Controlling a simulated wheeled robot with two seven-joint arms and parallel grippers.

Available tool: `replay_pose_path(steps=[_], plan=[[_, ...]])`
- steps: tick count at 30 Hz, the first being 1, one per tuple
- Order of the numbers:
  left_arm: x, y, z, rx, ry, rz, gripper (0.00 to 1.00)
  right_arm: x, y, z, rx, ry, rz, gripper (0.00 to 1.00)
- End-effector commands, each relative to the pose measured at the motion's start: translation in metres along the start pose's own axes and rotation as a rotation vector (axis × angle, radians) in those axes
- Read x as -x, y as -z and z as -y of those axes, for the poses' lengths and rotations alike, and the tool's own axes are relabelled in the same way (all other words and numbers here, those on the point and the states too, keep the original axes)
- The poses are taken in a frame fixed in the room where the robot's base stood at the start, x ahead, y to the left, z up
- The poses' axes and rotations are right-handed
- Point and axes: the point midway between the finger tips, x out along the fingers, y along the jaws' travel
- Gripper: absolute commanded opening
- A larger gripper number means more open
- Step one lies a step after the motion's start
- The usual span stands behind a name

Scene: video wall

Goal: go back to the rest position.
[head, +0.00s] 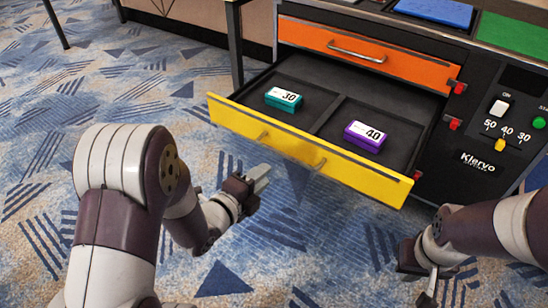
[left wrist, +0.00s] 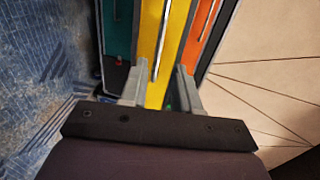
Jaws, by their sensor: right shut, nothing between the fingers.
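My left gripper (head: 262,178) is in front of the open yellow drawer (head: 300,150), apart from it, over the carpet. In the left wrist view its two fingers (left wrist: 160,85) stand apart with nothing held between them. The yellow drawer front (left wrist: 165,50) shows behind the fingers there. My right gripper (head: 428,288) is low at the bottom right of the head view, shut and empty, partly hidden by its own arm.
The yellow drawer holds a teal block marked 30 (head: 284,99) in its left compartment and a purple block marked 40 (head: 365,136) in its right one. The orange drawer (head: 365,52) above is shut. A black control panel (head: 485,140) stands right. Blue carpet (head: 90,80) lies clear at left.

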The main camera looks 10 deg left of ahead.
Motion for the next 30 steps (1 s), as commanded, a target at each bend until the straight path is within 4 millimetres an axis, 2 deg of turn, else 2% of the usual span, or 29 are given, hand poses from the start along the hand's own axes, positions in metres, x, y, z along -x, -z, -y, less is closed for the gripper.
replay_pose_path(steps=[4, 17, 20, 23, 24, 25, 27, 30], plan=[[0.011, 0.0, 0.0, 0.0, 0.0, 0.001, 0.31, 0.004, 0.0, 0.0, 0.0, 0.0, 0.0, 0.0], [0.011, 0.0, -0.001, 0.0, 0.001, -0.001, 0.31, 0.004, 0.0, 0.0, 0.0, 0.0, 0.0, 0.0], [0.011, 0.0, -0.004, 0.054, -0.014, 0.001, 0.31, 0.004, 0.0, 0.0, 0.0, 0.0, 0.0, 0.0], [0.019, -0.009, -0.048, 0.324, -0.223, 0.091, 0.31, 0.004, 0.0, 0.0, 0.0, 0.0, 0.0, 0.0], [0.028, -0.018, -0.066, 0.478, -0.334, 0.183, 0.31, 0.004, 0.0, 0.0, 0.0, 0.0, 0.0, 0.0], [0.037, -0.025, -0.075, 0.6, -0.411, 0.268, 0.31, 0.006, 0.001, 0.0, 0.0, 0.0, 0.001, 0.0], [0.063, -0.035, -0.083, 0.875, -0.559, 0.488, 0.31, 0.016, 0.002, 0.0, 0.0, 0.0, 0.001, 0.0], [0.102, -0.032, -0.077, 1.194, -0.69, 0.794, 0.31, 0.03, 0.004, 0.0, 0.0, 0.0, 0.0, 0.0]])
